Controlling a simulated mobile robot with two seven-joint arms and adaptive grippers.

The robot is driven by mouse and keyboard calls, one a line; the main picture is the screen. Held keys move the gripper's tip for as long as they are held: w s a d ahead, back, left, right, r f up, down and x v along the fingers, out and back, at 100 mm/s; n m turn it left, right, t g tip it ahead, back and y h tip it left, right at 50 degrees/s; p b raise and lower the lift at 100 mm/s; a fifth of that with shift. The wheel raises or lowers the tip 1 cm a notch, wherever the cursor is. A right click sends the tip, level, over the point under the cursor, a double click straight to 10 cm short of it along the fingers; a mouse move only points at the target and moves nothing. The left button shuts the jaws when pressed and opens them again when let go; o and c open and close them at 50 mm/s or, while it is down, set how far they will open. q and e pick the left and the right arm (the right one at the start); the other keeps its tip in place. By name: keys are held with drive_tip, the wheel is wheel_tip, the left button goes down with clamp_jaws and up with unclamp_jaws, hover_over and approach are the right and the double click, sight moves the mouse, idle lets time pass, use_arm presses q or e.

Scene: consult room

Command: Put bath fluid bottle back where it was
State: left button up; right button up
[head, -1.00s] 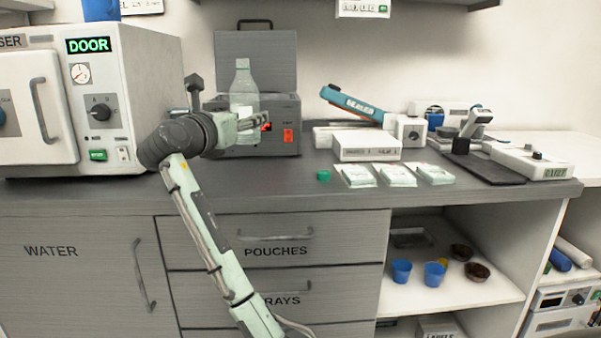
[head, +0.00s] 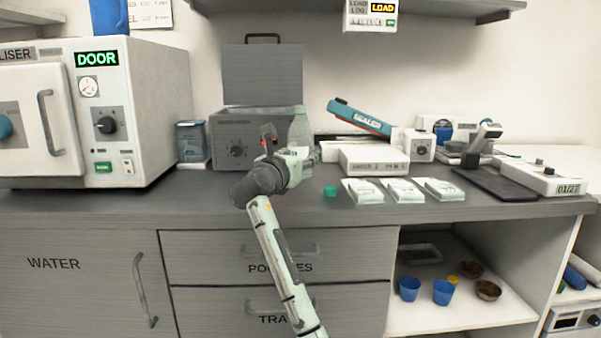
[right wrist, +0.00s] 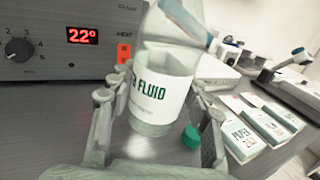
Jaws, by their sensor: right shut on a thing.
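The bath fluid bottle (head: 300,128) is clear, with a white label. In the head view it stands upright at the right side of the grey bath unit, its lower part hidden by my right gripper (head: 300,160). In the right wrist view the bottle (right wrist: 162,97) is between the two fingers of my right gripper (right wrist: 158,108), which is shut on it. Its base is close to the counter; I cannot tell if it touches. A green cap (head: 330,191) lies on the counter in front and to the right, also in the right wrist view (right wrist: 191,137). My left gripper is not in view.
The bath unit (head: 236,150) has its lid raised; its display reads about 22. A lidded jar (head: 191,143) stands left of it, beside the steriliser (head: 153,120). White boxes (head: 372,160), paper packs (head: 403,191) and a blue sealer (head: 360,118) are to the right.

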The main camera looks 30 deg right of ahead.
wheel_tip(320, 180, down, 3)
drive_tip(key=shift+f, duration=0.5)
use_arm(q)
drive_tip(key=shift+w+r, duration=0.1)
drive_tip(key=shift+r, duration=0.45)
use_arm(e)
drive_tip(key=o, duration=1.3)
drive_tip(key=shift+f, duration=0.1)
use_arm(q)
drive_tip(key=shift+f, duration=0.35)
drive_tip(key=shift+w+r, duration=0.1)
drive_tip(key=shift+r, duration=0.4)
use_arm(e)
drive_tip(key=v, duration=1.2)
